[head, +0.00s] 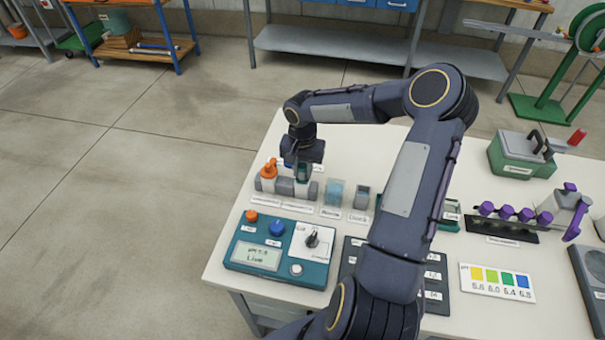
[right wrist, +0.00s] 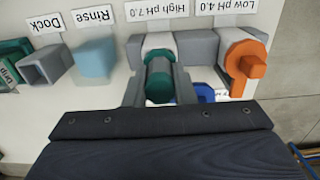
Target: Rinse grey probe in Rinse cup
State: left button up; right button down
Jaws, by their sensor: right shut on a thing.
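My right gripper (head: 302,174) points down at the back left of the table and is shut on the grey probe, whose dark green body (right wrist: 160,80) shows between the fingers in the right wrist view. The probe is at the High pH 7.0 place (right wrist: 160,42); how deep its tip sits there is hidden. The Rinse cup (head: 334,194) is a translucent blue square cup just right of the gripper, apart from it. It also shows in the right wrist view (right wrist: 93,60), left of the probe. My left gripper is not in view.
The grey Dock (head: 361,198) stands right of the Rinse cup. A teal meter (head: 279,250) stands in front. Purple-capped vials (head: 515,213) stand farther right.

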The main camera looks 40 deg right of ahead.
notch_tip(320, 180, up, 8)
jog(key=shift+r+b, duration=0.2)
jog(key=shift+b, duration=0.3)
pick_arm(q)
jog(key=shift+p, duration=0.45)
pick_arm(e)
notch_tip(320, 180, up, 3)
